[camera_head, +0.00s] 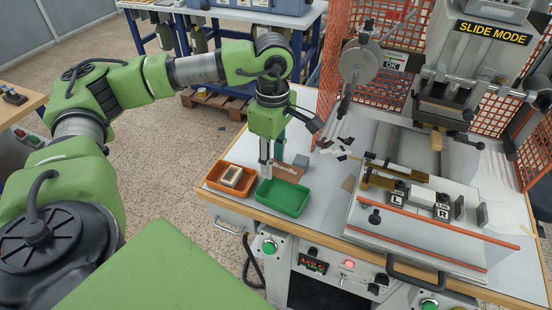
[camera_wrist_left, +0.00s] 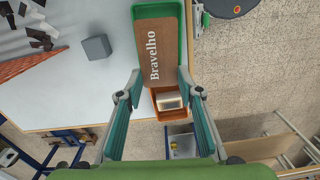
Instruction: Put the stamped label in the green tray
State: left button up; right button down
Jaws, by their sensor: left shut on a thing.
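The stamped label (camera_head: 290,170) is a brown rectangular piece with white "Bravelho" lettering. My left gripper (camera_head: 266,158) is shut on it and holds it over the green tray (camera_head: 283,207). In the left wrist view, the label (camera_wrist_left: 158,40) extends away from between the fingertips of the left gripper (camera_wrist_left: 159,78), and the green tray (camera_wrist_left: 190,32) shows around its far end. The label hides much of the tray's inside in that view. In the head view the label looks tilted up; I cannot tell whether it touches the tray. My right gripper is not in view.
An orange tray (camera_head: 213,184) with a shiny block (camera_head: 232,176) stands left of the green tray. The stamping press (camera_head: 466,60) and its slide bed (camera_head: 420,225) stand at the right. Dark scraps (camera_head: 346,141) and a grey cube (camera_wrist_left: 97,48) lie on the table.

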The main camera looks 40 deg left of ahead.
pick_arm(q)
jog(key=shift+f, duration=0.4)
jog(key=shift+d+f+b, duration=0.1)
jog(key=shift+f+b, duration=0.2)
jog(key=shift+b, duration=0.05)
jog(key=shift+s+f+b, duration=0.1)
jog(key=shift+f+b, duration=0.6)
jog(key=shift+f, duration=0.25)
jog(key=shift+f+b, duration=0.6)
jog(key=shift+f, duration=0.2)
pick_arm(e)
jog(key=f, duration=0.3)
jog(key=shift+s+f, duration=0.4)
pick_arm(q)
jog(key=o, duration=0.8)
